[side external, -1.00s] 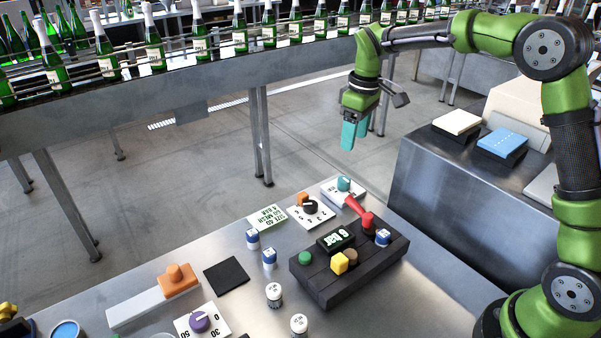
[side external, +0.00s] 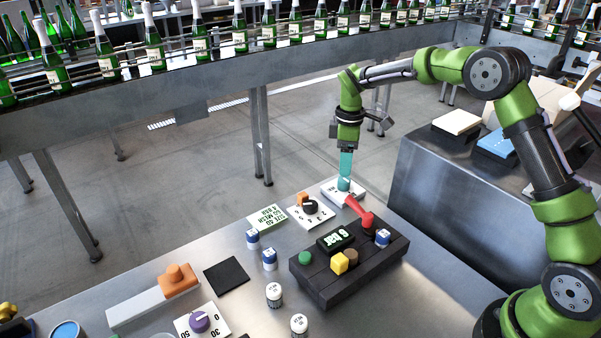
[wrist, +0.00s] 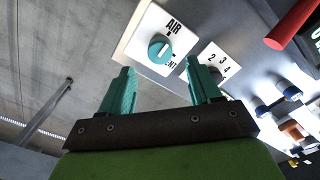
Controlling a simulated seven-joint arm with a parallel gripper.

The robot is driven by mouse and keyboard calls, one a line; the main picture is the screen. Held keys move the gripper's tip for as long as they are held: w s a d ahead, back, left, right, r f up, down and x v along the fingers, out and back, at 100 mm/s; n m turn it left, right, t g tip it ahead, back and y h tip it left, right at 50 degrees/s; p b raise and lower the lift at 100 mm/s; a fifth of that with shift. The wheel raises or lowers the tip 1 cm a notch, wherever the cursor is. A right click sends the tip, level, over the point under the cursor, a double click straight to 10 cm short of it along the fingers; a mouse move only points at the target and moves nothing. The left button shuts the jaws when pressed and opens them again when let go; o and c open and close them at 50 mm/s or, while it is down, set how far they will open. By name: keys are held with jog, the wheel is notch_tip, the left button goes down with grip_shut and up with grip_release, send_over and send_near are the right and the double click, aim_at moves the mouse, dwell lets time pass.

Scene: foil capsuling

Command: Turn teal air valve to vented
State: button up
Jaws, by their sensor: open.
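The teal air valve (side external: 344,184) is a round knob on a white plate (side external: 333,194) at the far edge of the metal table. In the wrist view the teal knob (wrist: 160,49) has a pale pointer mark, and its plate reads "AIR", with a second label partly hidden. My gripper (side external: 346,172) has teal fingers pointing down right above the knob. In the wrist view my gripper (wrist: 158,75) is open, its two fingers apart and nothing between them. The side view does not show clearly whether a fingertip touches the knob.
A red lever (side external: 357,211) on a dark control block (side external: 335,277) stands close in front of the valve. A numbered plate with a black dial (side external: 310,206) is to its left. The floor lies beyond the table edge.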

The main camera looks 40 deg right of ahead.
aim_at(344, 179)
notch_tip(344, 179, down, 6)
jog(key=shift+f, duration=0.15)
jog(key=shift+c, duration=0.2)
jog(key=c, duration=1)
